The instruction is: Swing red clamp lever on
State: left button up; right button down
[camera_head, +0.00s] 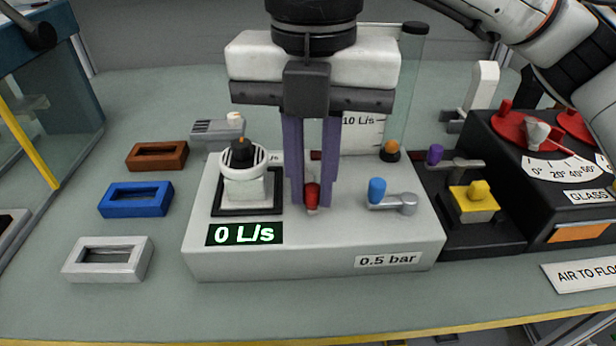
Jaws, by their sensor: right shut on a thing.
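The red clamp lever (312,196) stands on the front of the grey dashboard module (310,262), in the middle. My right gripper (312,190) comes down over it from above, with its two purple fingers on either side of the lever's red knob. The gripper is shut on the red knob. The fingers and the gripper body hide the lever's arm and whatever lies behind it. My left gripper is not in view.
A blue-knobbed lever (377,190) is close on the right, and a white-and-black valve (241,170) close on the left. A clear flow tube (411,85) rises behind. Brown, blue and white frames (136,200) lie left. A black glass-labelled box (545,170) stands right.

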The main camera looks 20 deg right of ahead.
jog(key=shift+d+n+b, duration=0.4)
jog(key=shift+d+n, duration=0.15)
jog(key=shift+n, duration=0.65)
jog(key=n, duration=0.1)
jog(key=d+n, duration=0.1)
jog(key=n, duration=0.1)
jog(key=shift+w+d+n, duration=0.15)
jog(key=shift+d+n, duration=0.1)
jog(key=shift+n, duration=0.05)
jog(key=n, duration=0.1)
jog(key=d+n, duration=0.1)
jog(key=n, duration=0.1)
jog(key=shift+w+d+r+n+p, duration=0.1)
jog(key=shift+w+d+n+p, duration=0.05)
jog(key=shift+w+n+p, duration=0.2)
jog(key=n, duration=0.2)
jog(key=w+d+n+p, duration=0.1)
jog(key=shift+w+n, duration=0.1)
jog(key=shift+n, duration=0.25)
jog(key=shift+w+d+n, duration=0.15)
jog(key=shift+w+n, duration=0.15)
jog(key=shift+n, duration=0.5)
jog(key=c, duration=1.7)
grip_release()
